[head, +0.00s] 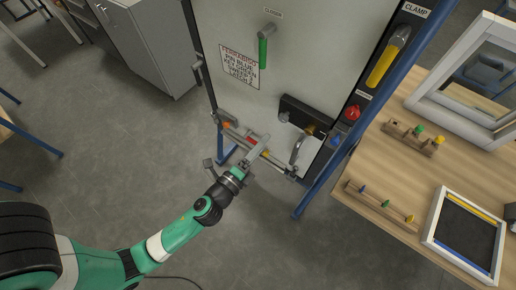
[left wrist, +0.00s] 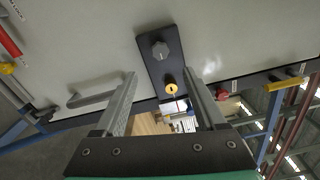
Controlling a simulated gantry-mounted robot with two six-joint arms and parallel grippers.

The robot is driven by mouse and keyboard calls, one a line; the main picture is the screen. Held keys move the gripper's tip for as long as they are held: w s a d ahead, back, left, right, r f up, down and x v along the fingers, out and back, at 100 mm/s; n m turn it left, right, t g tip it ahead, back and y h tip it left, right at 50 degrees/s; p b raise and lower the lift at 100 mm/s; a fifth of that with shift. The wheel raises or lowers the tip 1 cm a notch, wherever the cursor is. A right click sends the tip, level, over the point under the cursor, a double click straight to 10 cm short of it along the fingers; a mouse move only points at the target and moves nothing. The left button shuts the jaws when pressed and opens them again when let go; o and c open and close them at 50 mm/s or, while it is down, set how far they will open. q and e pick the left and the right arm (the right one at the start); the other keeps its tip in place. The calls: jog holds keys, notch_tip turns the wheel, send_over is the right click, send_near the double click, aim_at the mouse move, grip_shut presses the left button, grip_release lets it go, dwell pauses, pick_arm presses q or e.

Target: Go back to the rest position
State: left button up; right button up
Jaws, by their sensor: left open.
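My left gripper (head: 258,146) is open in front of the lower part of the grey door panel (head: 235,25). In the left wrist view its two fingers (left wrist: 161,82) stand apart with nothing gripped between them. Beyond the fingers is a black lock plate (left wrist: 153,70) with a grey knob (left wrist: 161,50) and a yellow cylinder (left wrist: 171,88). A grey lever handle (left wrist: 95,92) lies to its left in that view. In the head view the lever handle (head: 297,148) is to the right of the gripper. My right gripper is in neither view.
The panel carries a green handle (head: 263,52), a yellow clamp handle (head: 382,66) and a red knob (head: 351,113). A wooden table (head: 365,170) with peg blocks and a framed board (head: 465,236) stands at right. A grey cabinet (head: 145,45) stands at upper left.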

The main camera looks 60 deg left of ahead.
pick_arm(q)
jog(key=shift+s+d, duration=0.2)
jog(key=shift+s, duration=0.5)
